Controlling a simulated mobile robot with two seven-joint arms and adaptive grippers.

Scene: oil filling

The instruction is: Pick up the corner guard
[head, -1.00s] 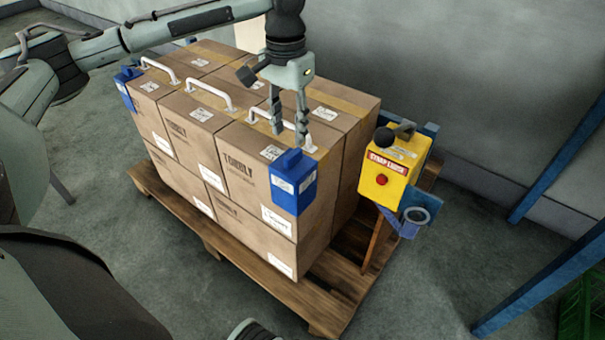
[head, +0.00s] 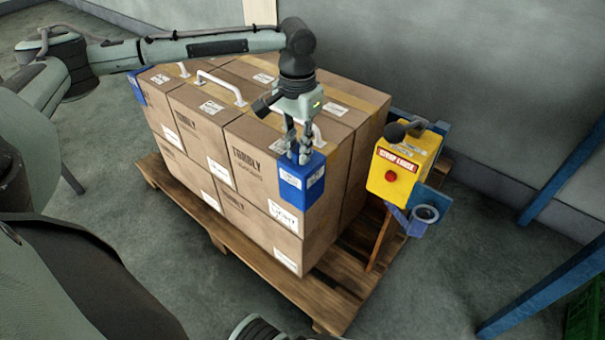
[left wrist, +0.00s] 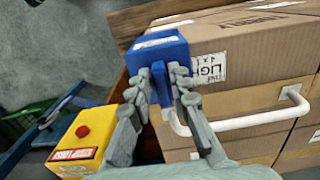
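The blue corner guard (head: 302,184) with a white label sits over the near right top corner of the stacked cartons. My left gripper (head: 298,157) points down at its top. In the left wrist view, its two fingers (left wrist: 160,88) are on either side of the guard's upright blue tab (left wrist: 160,84) and look shut on it. The guard (left wrist: 159,49) still rests against the carton corner. The contact faces of the fingers are partly hidden. My right gripper is in neither view.
Cartons (head: 213,150) with white handles (head: 220,85) stand on a wooden pallet (head: 225,235). Another blue guard (head: 137,88) is at the far left corner. A yellow box with a red button (head: 405,165) stands right of the cartons. Blue posts (head: 560,180) are further right.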

